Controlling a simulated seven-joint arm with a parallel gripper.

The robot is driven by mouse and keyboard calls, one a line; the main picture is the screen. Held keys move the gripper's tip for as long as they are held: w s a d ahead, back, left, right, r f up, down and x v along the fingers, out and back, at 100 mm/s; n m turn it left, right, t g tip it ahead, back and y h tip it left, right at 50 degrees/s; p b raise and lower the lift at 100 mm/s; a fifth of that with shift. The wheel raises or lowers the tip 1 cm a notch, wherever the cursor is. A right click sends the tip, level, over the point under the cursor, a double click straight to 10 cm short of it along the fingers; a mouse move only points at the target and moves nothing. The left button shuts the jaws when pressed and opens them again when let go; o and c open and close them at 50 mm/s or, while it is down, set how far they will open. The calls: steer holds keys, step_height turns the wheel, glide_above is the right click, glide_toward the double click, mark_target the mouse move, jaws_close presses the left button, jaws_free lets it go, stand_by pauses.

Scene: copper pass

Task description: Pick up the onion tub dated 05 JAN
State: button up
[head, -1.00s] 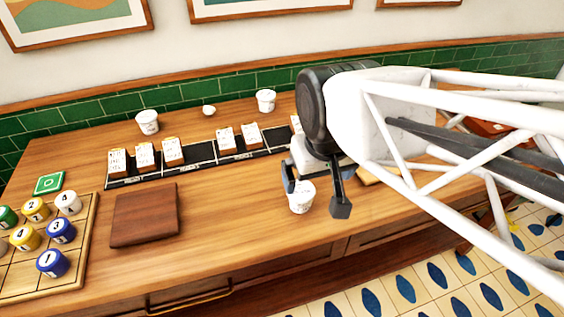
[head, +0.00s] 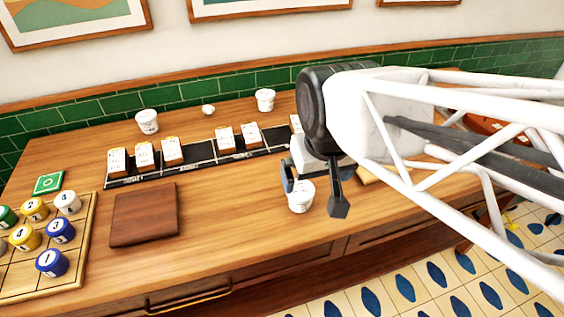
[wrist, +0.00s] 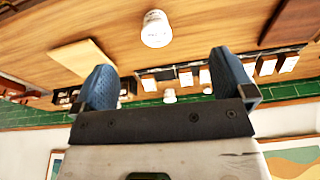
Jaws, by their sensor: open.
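A white tub (head: 300,196) stands on the wooden counter under my gripper (head: 313,196) in the head view. Its label cannot be read. My gripper is open, its fingers apart on either side of this tub as seen there. In the wrist view the white tub (wrist: 156,29) stands beyond the open gripper (wrist: 166,80), with nothing between the fingers. Two more white tubs stand at the back of the counter, one at left (head: 147,122) and one further right (head: 265,100). No 05 JAN date is legible on any tub.
A black rack (head: 200,152) with several white cards runs along the counter. A brown board (head: 145,215) lies in front of it. A wooden tray (head: 85,262) with numbered pots is at left. A small white bowl (head: 208,110) is at the back. Bare counter lies right of the brown board.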

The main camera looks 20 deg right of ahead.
mark_target(307, 190)
steer(key=w+d+f+m+t+y, duration=0.1)
steer(key=w+d+f+m+y, duration=0.1)
steer(key=f+m, duration=0.3)
steer(key=w+d+f+m+t+y, duration=0.2)
steer(key=w+f+m+y, duration=0.2)
steer(key=m, duration=0.6)
steer(key=w+d+f+m+t+y, duration=0.1)
steer(key=w+f+m+t+y, duration=0.1)
steer(key=f+m, duration=0.6)
steer(key=shift+w+d+y, duration=0.2)
steer(key=shift+w+y, duration=0.15)
steer(key=shift+y, duration=0.35)
steer(key=shift+w+d+y, duration=0.2)
steer(key=shift+w+y, duration=0.1)
steer(key=shift+y, duration=0.4)
steer(key=shift+w+d+f+m+t, duration=0.15)
steer(key=shift+d+f+m+t, duration=0.1)
steer(key=shift+d+m+t, duration=0.25)
steer(key=shift+a, duration=0.1)
steer(key=shift+w+a, duration=0.1)
steer(key=shift+a, duration=0.05)
steer(key=shift+x, duration=2.35)
steer(key=shift+f, duration=0.1)
